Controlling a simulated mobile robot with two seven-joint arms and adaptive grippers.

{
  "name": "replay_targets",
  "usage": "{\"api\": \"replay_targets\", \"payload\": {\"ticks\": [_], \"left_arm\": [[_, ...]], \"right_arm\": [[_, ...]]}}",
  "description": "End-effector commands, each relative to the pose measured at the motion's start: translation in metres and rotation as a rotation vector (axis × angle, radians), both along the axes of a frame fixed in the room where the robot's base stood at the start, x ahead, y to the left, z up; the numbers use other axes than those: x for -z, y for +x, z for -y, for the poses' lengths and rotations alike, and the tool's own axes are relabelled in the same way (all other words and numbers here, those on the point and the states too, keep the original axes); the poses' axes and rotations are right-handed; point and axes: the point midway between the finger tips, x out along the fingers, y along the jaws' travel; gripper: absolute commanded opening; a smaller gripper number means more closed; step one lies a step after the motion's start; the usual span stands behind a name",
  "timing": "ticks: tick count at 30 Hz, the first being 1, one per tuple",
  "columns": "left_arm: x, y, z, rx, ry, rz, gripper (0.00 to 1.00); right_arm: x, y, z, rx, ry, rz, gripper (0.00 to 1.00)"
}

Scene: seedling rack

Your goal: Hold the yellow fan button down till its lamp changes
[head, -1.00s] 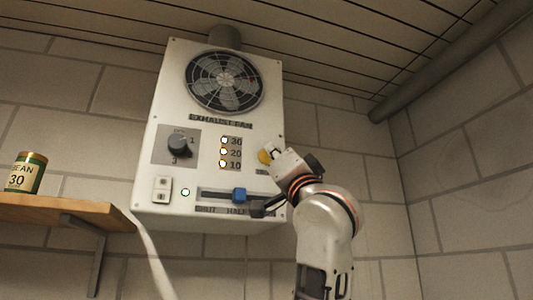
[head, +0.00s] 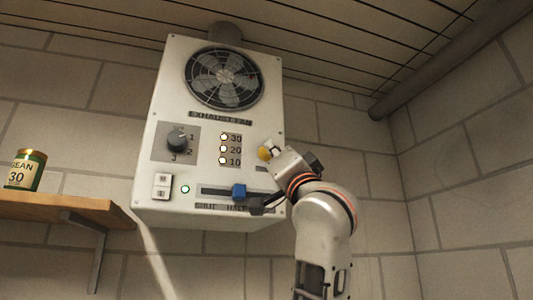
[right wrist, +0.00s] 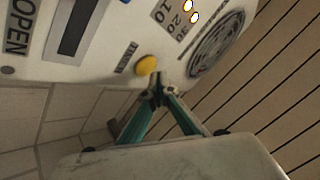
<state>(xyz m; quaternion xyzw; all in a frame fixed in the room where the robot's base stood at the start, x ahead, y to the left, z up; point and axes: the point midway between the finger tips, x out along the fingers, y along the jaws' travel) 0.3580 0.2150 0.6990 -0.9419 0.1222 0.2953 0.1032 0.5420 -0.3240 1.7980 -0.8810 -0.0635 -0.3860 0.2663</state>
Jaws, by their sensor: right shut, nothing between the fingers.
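The yellow fan button (head: 264,153) is on the right side of the white exhaust fan panel (head: 170,90), and also shows in the right wrist view (right wrist: 147,65). My right gripper (head: 274,148) is shut and empty, with its fingertips right at the button. In the right wrist view the closed fingertips (right wrist: 160,80) are beside the button's edge; I cannot tell whether they press it. Lamps beside 30, 20 and 10 (head: 224,149) glow whitish, and a small green lamp (head: 185,189) is lit lower left. My left gripper is not in view.
The panel also carries a fan grille (head: 224,79), a dark rotary knob (head: 178,140), a white rocker switch (head: 161,186) and a blue slider (head: 239,192) below the button. A wooden shelf (head: 60,209) with a green can (head: 27,170) is at left.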

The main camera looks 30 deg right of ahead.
Motion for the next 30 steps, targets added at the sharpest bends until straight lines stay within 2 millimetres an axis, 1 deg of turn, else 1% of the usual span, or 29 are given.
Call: {"api": "replay_targets", "payload": {"ticks": [14, 23, 30], "left_arm": [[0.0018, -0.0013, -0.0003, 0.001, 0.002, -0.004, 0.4], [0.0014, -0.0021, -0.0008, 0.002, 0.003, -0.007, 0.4], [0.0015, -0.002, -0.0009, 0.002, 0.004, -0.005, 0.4]], "right_arm": [[0.0, 0.0001, 0.0, 0.0, 0.0, 0.0, 0.0], [0.0, 0.0081, 0.0016, 0.0, 0.0, -0.001, 0.0], [0.0, 0.0084, 0.0019, 0.0, 0.0, 0.0, 0.0]]}}
